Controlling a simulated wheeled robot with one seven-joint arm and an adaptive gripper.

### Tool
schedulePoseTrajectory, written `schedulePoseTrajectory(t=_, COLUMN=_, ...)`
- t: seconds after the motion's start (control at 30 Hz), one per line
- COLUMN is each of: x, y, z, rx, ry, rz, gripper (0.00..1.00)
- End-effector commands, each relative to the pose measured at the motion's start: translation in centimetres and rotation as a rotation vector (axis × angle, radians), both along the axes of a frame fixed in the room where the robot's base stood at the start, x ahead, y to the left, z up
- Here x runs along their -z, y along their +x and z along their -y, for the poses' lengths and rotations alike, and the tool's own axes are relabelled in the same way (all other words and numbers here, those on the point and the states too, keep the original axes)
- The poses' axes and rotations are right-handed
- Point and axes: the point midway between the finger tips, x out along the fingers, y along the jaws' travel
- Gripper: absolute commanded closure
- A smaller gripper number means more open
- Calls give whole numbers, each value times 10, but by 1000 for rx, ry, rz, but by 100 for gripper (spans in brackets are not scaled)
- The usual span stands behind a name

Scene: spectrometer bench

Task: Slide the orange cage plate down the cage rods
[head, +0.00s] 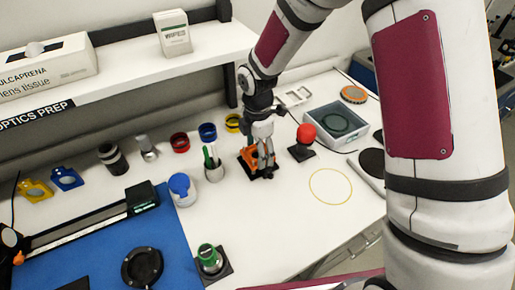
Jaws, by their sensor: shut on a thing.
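The orange cage plate (249,158) is low on the white bench near the middle of the head view, at a dark base. My gripper (263,170) points down at it, shut on the plate. The cage rods are too small and too covered by my gripper to make out clearly. How far the plate sits along them cannot be told.
A pen cup (214,170) stands close left of my gripper, and a red ball on a dark base (304,143) close right. A grey tray (336,127) lies behind right. A blue mat (95,250) covers the front left. Bare bench with a yellow ring (331,186) lies front right.

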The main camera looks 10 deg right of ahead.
Motion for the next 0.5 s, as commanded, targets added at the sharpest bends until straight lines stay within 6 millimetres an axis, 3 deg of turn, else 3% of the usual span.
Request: schedulePoseTrajectory(t=0.5, x=-18, y=0, z=0, rx=0, ry=0, rz=1, gripper=70)
